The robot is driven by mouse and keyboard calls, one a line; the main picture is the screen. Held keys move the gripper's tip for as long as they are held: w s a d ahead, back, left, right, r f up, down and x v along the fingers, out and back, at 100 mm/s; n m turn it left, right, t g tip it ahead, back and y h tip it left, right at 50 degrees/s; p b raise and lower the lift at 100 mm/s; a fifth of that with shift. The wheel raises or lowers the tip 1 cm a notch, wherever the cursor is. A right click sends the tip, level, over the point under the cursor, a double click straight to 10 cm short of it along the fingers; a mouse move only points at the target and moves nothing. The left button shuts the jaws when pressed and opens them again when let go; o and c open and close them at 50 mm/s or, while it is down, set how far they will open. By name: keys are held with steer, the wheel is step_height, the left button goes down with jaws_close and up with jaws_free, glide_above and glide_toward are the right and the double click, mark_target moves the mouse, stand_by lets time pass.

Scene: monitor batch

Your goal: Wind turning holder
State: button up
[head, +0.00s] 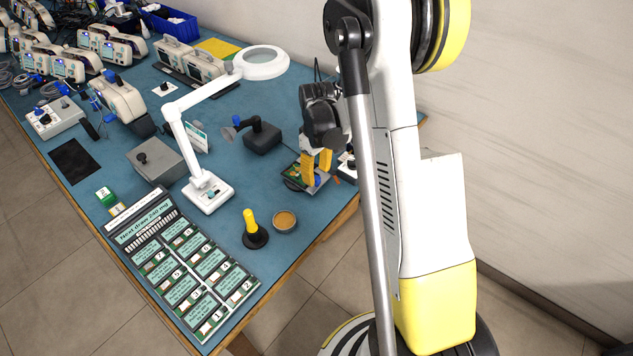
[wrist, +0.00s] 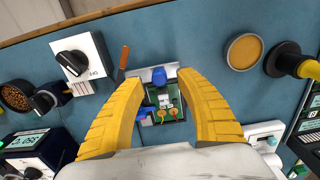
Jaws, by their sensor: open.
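The turning holder (wrist: 163,98) is a small grey frame with a blue knob (wrist: 158,76) on its far side. It carries a green circuit board (wrist: 178,106). My gripper (wrist: 158,84) has its yellow fingers spread on either side of the knob and board, with gaps showing. In the head view, my gripper (head: 316,162) points down at the holder's green board (head: 295,172), at the table's right edge. I cannot tell how far the fingertips are above it. The holder's base is mostly hidden.
A white box with a black dial (wrist: 75,62) and an orange-handled tool (wrist: 124,56) lie left of the holder in the wrist view. A magnifier lamp (head: 208,191), a dark clamp-like device (head: 262,136) and a small bowl (head: 284,221) stand nearby. Bare table lies between holder and bowl.

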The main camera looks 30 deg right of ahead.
steer(key=shift+f+b, duration=0.3)
steer(key=shift+f, duration=1.05)
jaws_close()
